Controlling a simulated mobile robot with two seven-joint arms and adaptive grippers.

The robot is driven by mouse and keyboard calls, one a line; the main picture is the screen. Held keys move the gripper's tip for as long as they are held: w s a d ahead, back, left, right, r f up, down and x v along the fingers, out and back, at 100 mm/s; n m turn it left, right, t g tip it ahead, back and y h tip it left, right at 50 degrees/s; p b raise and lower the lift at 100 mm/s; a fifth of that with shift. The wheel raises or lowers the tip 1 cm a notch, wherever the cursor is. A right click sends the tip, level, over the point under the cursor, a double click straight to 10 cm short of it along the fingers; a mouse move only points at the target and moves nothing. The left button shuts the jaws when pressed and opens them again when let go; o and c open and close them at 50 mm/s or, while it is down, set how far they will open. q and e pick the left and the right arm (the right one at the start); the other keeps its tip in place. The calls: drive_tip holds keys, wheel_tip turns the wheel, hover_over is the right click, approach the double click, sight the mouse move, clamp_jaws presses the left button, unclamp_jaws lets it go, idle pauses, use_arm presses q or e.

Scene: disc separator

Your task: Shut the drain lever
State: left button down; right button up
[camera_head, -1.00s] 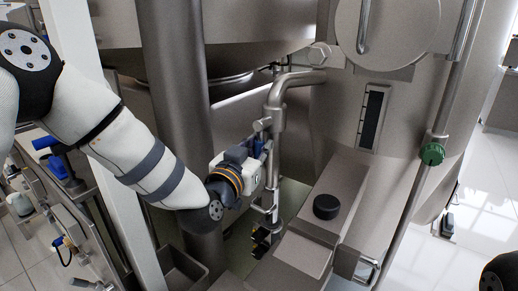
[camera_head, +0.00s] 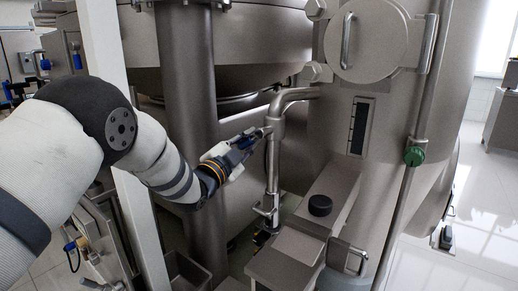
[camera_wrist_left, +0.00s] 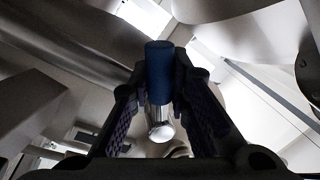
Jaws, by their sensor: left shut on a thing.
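The drain lever (camera_wrist_left: 159,68) shows in the left wrist view as a blue cylindrical grip with a shiny metal end. It lies between the two dark pads of my left gripper (camera_wrist_left: 160,90), which is shut on it. In the head view my left gripper (camera_head: 255,137) points right and slightly up, with its fingertips at the bent steel pipe (camera_head: 272,148). In that view the fingers hide the lever, so its angle cannot be told. My right gripper is not in view.
A thick steel column (camera_head: 190,110) stands close behind my left forearm. The large steel tank (camera_head: 345,165) stands right of the pipe, with a boxy ledge and a black knob (camera_head: 320,205) in front. A green knob (camera_head: 414,156) is on the pipe further right.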

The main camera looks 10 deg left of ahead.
use_arm(q)
drive_tip(key=shift+w+a+r+m+h, duration=0.15)
drive_tip(key=shift+r+m+h, duration=0.25)
drive_tip(key=shift+m, duration=0.7)
drive_tip(key=m, duration=0.1)
drive_tip(key=r+m, duration=0.1)
drive_tip(key=m+h, duration=0.1)
drive_tip(key=shift+a+r+m, duration=0.25)
drive_tip(key=shift+a+m, duration=0.05)
drive_tip(key=shift+m, duration=0.1)
drive_tip(key=shift+r+m+h+p, duration=0.15)
drive_tip(key=shift+r+m, duration=0.1)
drive_tip(key=shift+m, duration=0.4)
drive_tip(key=shift+r+m+h+p, duration=0.15)
drive_tip(key=shift+r+m, duration=0.05)
drive_tip(key=shift+m, duration=0.45)
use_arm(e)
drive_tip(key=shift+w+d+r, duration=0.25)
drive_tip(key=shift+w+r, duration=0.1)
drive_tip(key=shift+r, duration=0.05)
use_arm(q)
drive_tip(key=shift+r+m, duration=0.15)
drive_tip(key=shift+m, duration=0.15)
drive_tip(key=c, duration=1.5)
unclamp_jaws()
drive_tip(key=shift+a, duration=0.1)
drive_tip(key=shift+g, duration=0.3)
drive_tip(key=v, duration=1.2)
